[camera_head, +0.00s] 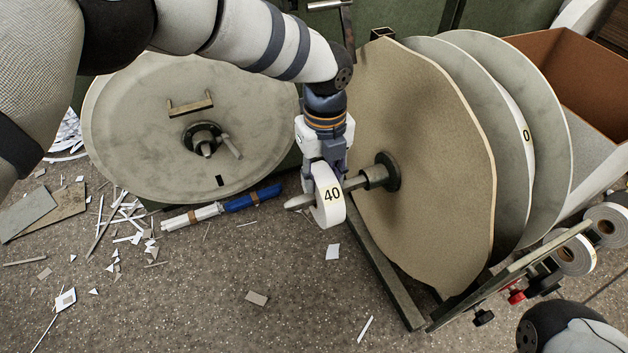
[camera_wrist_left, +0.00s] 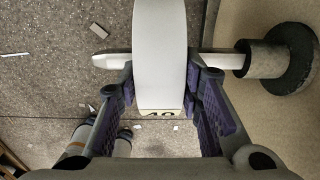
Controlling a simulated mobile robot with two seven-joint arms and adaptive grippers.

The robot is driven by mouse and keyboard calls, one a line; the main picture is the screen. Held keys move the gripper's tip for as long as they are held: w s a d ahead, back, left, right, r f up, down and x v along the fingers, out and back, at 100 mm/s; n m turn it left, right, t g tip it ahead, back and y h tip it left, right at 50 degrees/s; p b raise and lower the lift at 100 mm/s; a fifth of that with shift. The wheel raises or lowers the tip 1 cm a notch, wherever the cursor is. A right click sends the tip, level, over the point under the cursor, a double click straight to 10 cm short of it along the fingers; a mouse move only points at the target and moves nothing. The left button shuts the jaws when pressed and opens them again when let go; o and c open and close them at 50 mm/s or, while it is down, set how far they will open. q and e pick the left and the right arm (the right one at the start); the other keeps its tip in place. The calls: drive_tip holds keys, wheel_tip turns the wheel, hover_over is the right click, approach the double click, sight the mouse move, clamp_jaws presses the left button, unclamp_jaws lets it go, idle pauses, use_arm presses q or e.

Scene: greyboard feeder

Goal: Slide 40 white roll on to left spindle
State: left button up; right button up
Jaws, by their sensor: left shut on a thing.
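The white roll (camera_head: 328,200) marked 40 is in my left gripper (camera_head: 322,168), which is shut on it from above. It also shows in the left wrist view (camera_wrist_left: 160,50), with purple finger pads on both sides. The roll sits around the pointed spindle (camera_head: 358,183), close to its free end. The tip sticks out on the left of the roll, and bare shaft shows on the right, up to the dark hub. The same spindle shows on both sides of the roll in the left wrist view (camera_wrist_left: 222,60). My right gripper is out of view.
A large tan disc (camera_head: 425,150) stands behind the hub, with grey discs (camera_head: 540,130) and another roll marked 0 beyond it. A grey reel (camera_head: 130,130) leans at left. Paper scraps litter the floor. White rolls (camera_head: 575,255) hang at right near a brown bin (camera_head: 580,75).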

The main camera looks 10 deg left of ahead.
sight(354, 181)
use_arm(q)
drive_tip(key=shift+w+d+f+b, duration=0.2)
drive_tip(key=shift+w+d+b, duration=0.45)
drive_tip(key=shift+d+b, duration=0.35)
drive_tip(key=w+d+b, duration=0.1)
drive_tip(key=b, duration=0.1)
drive_tip(key=shift+w+d+r+b, duration=0.1)
drive_tip(key=shift+d+b, duration=0.25)
drive_tip(key=shift+w+d+b, duration=0.35)
drive_tip(key=shift+d+b, duration=0.1)
drive_tip(key=shift+b, duration=0.25)
drive_tip(key=shift+w+d+r+b, duration=0.15)
drive_tip(key=shift+w+d+b, duration=0.2)
drive_tip(key=shift+d+b, duration=0.35)
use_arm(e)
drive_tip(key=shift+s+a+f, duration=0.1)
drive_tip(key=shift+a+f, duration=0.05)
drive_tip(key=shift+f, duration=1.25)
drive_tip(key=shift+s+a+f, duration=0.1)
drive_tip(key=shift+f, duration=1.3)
use_arm(q)
drive_tip(key=shift+a, duration=0.1)
drive_tip(key=o, duration=1.3)
drive_tip(key=shift+c, duration=0.2)
